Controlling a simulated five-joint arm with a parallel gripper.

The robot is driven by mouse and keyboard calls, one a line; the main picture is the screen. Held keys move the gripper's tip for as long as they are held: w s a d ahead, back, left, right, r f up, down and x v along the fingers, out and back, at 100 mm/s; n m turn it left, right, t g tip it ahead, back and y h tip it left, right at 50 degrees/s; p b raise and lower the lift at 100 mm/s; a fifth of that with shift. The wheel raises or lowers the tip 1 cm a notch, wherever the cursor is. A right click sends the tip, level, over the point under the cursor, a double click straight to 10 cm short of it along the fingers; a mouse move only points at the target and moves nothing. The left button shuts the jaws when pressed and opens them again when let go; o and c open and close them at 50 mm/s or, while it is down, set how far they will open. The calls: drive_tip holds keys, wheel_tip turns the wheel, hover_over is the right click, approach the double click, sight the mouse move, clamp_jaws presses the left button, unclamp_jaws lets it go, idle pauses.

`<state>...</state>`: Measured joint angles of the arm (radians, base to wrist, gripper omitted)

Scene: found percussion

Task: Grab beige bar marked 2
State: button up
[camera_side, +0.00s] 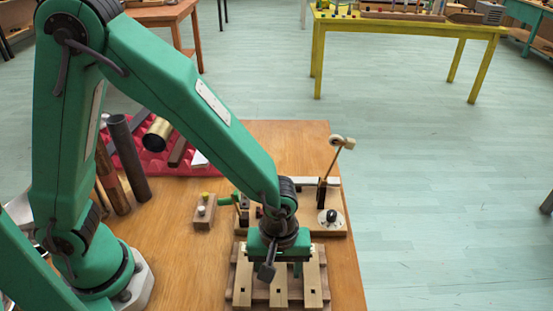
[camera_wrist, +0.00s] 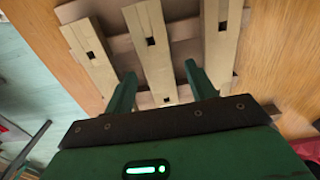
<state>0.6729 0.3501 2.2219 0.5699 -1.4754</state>
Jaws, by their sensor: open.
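Three beige bars lie side by side on a wooden frame at the front of the table: a left bar (camera_side: 242,285), a middle bar (camera_side: 278,292) and a right bar (camera_side: 312,288). Each carries small dark square marks; I cannot read any number, so I cannot tell which is marked 2. My gripper (camera_side: 277,268) is over the bars, above the middle one. In the wrist view my gripper (camera_wrist: 159,70) is open, its two green fingers on either side of the middle bar (camera_wrist: 150,50). The fingers hold nothing. Whether they touch the bars is unclear.
Behind the bars stands a wooden board (camera_side: 330,226) with a small beater on a stick (camera_side: 335,160). A small wooden block with knobs (camera_side: 205,212) is to the left. The table's right edge is close.

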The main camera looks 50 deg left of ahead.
sight(279, 272)
drive_tip(key=shift+c, duration=0.3)
drive_tip(key=c, duration=1.1)
drive_tip(key=shift+r, duration=0.7)
wheel_tip(279, 272, up, 3)
drive_tip(key=s+d+r, duration=0.1)
drive_tip(key=s+r, duration=0.1)
drive_tip(key=s, duration=0.1)
drive_tip(key=s+d+r, duration=0.1)
drive_tip(key=s+r, duration=0.1)
drive_tip(key=s, duration=0.2)
drive_tip(key=s+d+r, duration=0.2)
drive_tip(key=s, duration=0.2)
drive_tip(key=shift+r, duration=0.35)
